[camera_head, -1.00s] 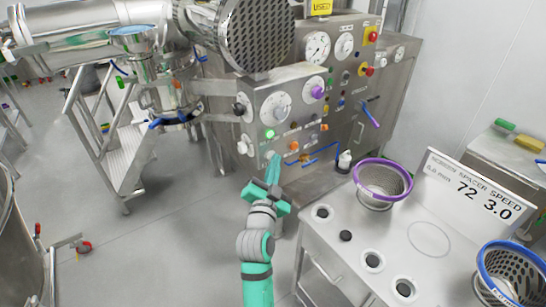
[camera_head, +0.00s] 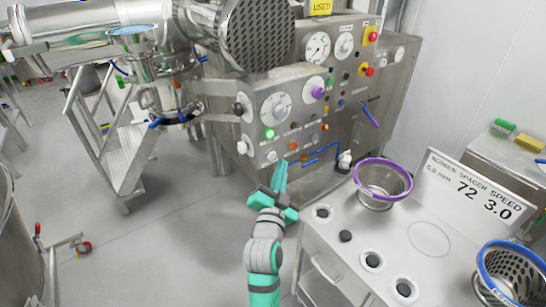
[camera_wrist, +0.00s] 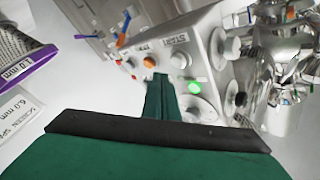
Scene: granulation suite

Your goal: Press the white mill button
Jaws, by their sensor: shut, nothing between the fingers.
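The white button (camera_head: 272,156) is on the lower left of the steel control panel (camera_head: 253,128), below a lit green button (camera_head: 269,133) and left of an orange one (camera_head: 293,146). In the wrist view the white button (camera_wrist: 179,60) shows just beyond and right of my fingertips, near the green light (camera_wrist: 195,87). My gripper (camera_head: 281,166) is shut and empty, its teal fingers pointing up at the panel's lower edge. In the head view the tips appear below and right of the white button. I cannot tell the exact gap; no contact is visible.
A white dial (camera_head: 275,107) and a black side knob (camera_head: 239,108) are on the panel. A bench (camera_head: 335,245) at right holds a purple-rimmed screen (camera_head: 383,182), a blue-rimmed screen (camera_head: 512,272) and a sign (camera_head: 470,190). Open floor lies left of my arm.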

